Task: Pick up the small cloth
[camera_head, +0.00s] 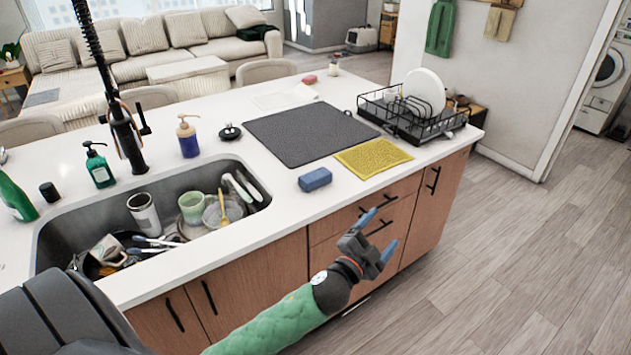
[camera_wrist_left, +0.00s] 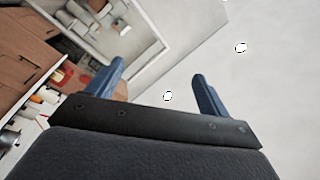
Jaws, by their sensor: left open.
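The small cloth is yellow (camera_head: 373,157) and lies flat on the white island counter (camera_head: 270,210), near its front edge, right of a blue sponge (camera_head: 315,179). My left gripper (camera_head: 379,233) is open and empty. In the head view it appears below the cloth, in front of the cabinet drawers and apart from the cloth. In the left wrist view its two blue fingers (camera_wrist_left: 158,72) are spread with nothing between them, and the cloth is not seen there. My right gripper is not in view.
A dark drying mat (camera_head: 308,132) lies behind the cloth. A black dish rack (camera_head: 415,118) with a white plate stands behind it to the right. The sink (camera_head: 75,235) at left holds several dishes. A tall black faucet (camera_head: 125,135) rises behind the sink.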

